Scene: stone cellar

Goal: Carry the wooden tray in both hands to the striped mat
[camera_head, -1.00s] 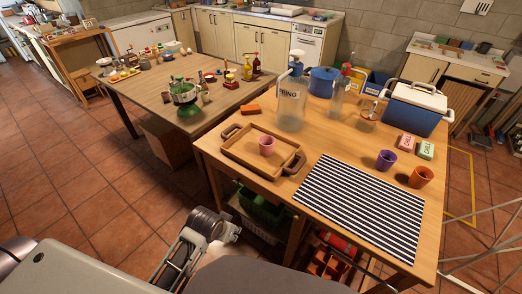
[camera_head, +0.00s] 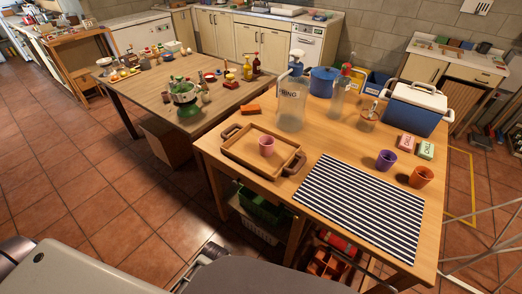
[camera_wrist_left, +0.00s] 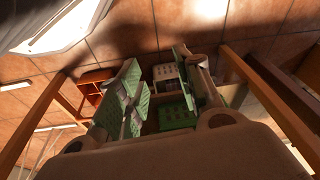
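The wooden tray (camera_head: 246,150) lies flat on the near table, with dark handles at its left and right ends. A pink cup (camera_head: 267,146) stands in it. The striped mat (camera_head: 360,205) lies flat to the right of the tray, apart from it, and nothing is on it. My left gripper (camera_wrist_left: 157,62) is open and empty in the left wrist view, low by the table's legs and clear of the tray. My right gripper is in neither current view.
Purple (camera_head: 386,159) and orange (camera_head: 421,176) cups stand behind the mat. Crates (camera_head: 262,208) sit under the table.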

